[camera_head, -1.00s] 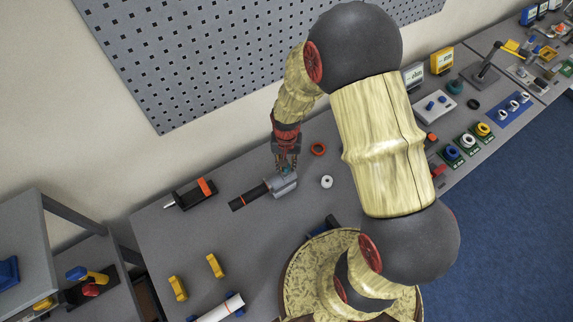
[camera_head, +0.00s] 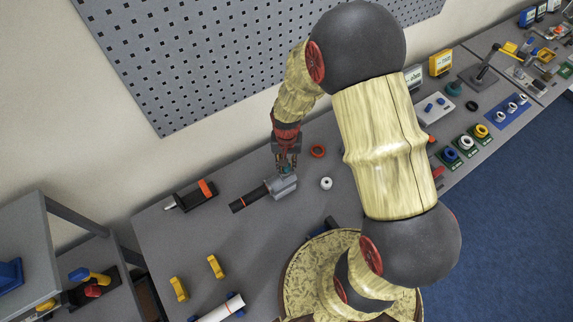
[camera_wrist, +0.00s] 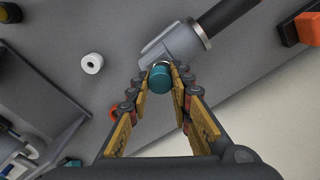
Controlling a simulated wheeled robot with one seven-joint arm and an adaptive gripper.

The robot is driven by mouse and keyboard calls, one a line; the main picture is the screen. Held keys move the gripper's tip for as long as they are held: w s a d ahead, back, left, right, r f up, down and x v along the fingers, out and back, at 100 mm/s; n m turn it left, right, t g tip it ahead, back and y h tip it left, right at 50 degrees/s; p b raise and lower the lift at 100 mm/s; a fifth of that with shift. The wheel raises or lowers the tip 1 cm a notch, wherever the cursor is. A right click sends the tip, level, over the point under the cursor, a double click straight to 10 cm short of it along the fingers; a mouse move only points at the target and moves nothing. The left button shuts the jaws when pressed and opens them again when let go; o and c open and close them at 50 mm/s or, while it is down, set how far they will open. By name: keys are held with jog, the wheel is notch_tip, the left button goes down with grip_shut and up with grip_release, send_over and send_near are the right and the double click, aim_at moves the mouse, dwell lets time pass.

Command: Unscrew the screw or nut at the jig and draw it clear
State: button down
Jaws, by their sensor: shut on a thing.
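The jig is a grey metal block (camera_head: 284,187) with a black handle-like bar (camera_head: 248,199) on its left side, lying on the table. The block also shows in the wrist view (camera_wrist: 183,42). A teal round screw or nut (camera_wrist: 160,76) sits at the block's edge between my fingertips. My gripper (camera_wrist: 162,70) is shut on it, one finger on each side. In the head view my gripper (camera_head: 285,168) points down onto the block. Whether the teal part is still in its thread is hidden.
A white ring (camera_head: 326,184) and an orange ring (camera_head: 318,151) lie right of the jig. A black and orange tool (camera_head: 190,195) lies to the left. Yellow holders (camera_head: 215,267) stand nearer the front. The table (camera_head: 165,240) between them is clear.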

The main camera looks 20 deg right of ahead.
jog(key=shift+r, duration=0.45)
jog(key=shift+r+p, duration=0.1)
jog(key=shift+p, duration=0.2)
jog(key=shift+r+p, duration=1.85)
jog(key=shift+r, duration=1.05)
